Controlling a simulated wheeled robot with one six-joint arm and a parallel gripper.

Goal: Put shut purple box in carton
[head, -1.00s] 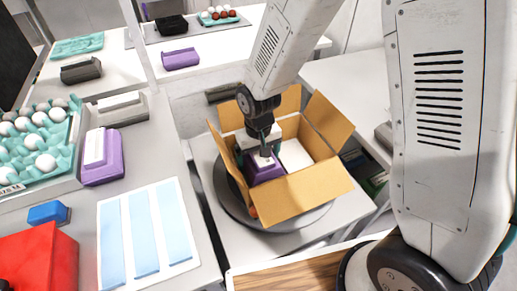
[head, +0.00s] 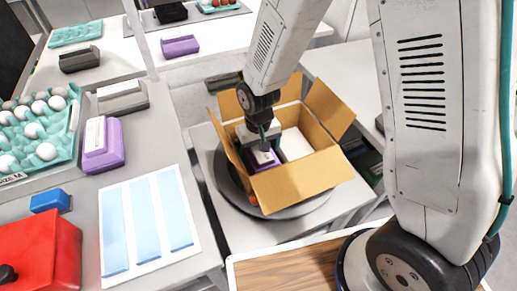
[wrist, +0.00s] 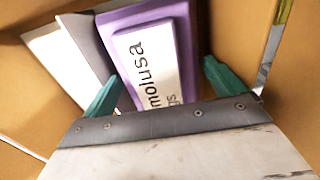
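The shut purple box (head: 264,159), with a white printed label, is inside the open cardboard carton (head: 300,182), in its left part. In the wrist view the purple box (wrist: 150,55) lies between the two teal fingers. My gripper (head: 264,143) points down into the carton just above the box. Its fingers (wrist: 165,80) are spread, with a visible gap between the box and the right finger; the left finger overlaps the box's lower left edge. The box's underside is hidden.
A white-and-grey box (head: 296,144) stands in the carton beside the purple one. The carton's flaps are raised around my wrist, on a dark round turntable (head: 232,190). On the left table are another purple box (head: 103,147), egg trays (head: 60,165) and a red box (head: 45,255).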

